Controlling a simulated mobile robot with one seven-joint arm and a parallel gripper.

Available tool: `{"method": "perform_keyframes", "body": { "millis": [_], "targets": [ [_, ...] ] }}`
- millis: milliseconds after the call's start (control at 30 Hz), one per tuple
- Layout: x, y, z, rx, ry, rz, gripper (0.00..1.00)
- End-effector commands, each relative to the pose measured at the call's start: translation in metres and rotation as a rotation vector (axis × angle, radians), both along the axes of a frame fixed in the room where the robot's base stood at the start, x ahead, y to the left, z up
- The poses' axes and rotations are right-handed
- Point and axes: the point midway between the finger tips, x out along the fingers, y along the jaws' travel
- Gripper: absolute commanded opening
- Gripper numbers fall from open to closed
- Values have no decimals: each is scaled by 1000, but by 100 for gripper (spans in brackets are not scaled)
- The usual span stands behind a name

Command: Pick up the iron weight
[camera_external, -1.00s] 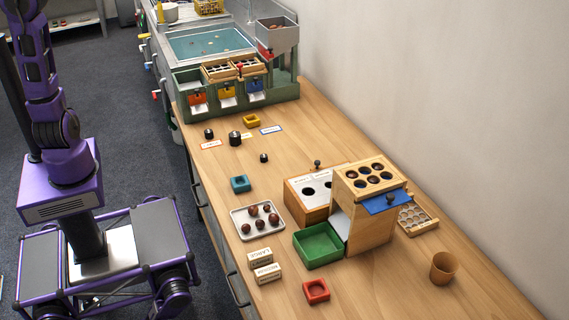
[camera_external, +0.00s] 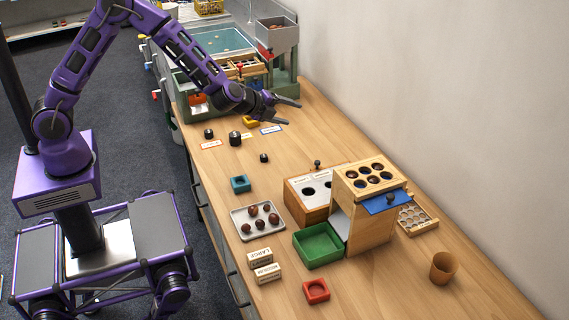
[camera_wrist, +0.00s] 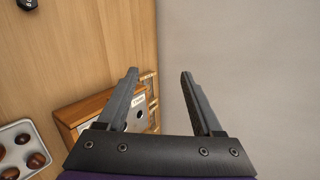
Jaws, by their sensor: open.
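Three black knobbed weights stand upright on the wooden table: a large one (camera_external: 235,138), a medium one (camera_external: 209,133) to its left, and a small one (camera_external: 264,157) nearer the camera. I cannot tell by looks which is meant as the iron weight. In the wrist view one black weight (camera_wrist: 28,4) is partly cut off at the top left edge. My gripper (camera_external: 288,111) is open and empty, above the table toward the wall, to the right of the weights. In the wrist view its two fingers (camera_wrist: 159,73) are spread with nothing between them.
Label cards lie beside the weights, and a yellow block (camera_external: 251,122) sits behind. A teal block (camera_external: 240,184), a chestnut tray (camera_external: 236,222), a green tray (camera_external: 318,246) and a wooden stand (camera_external: 371,229) are nearer. The table right of the small weight is clear.

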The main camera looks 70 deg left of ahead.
Motion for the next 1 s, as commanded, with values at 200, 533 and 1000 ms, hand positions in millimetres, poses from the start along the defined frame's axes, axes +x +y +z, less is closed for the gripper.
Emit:
{"method": "perform_keyframes", "body": {
  "millis": [200,533,1000],
  "targets": [
    [-106,11,-132,523,192,-175,68],
    [-191,54,-162,1100,241,-407,68],
    [-138,85,-188,1157,236,-425,68]
  ]
}}
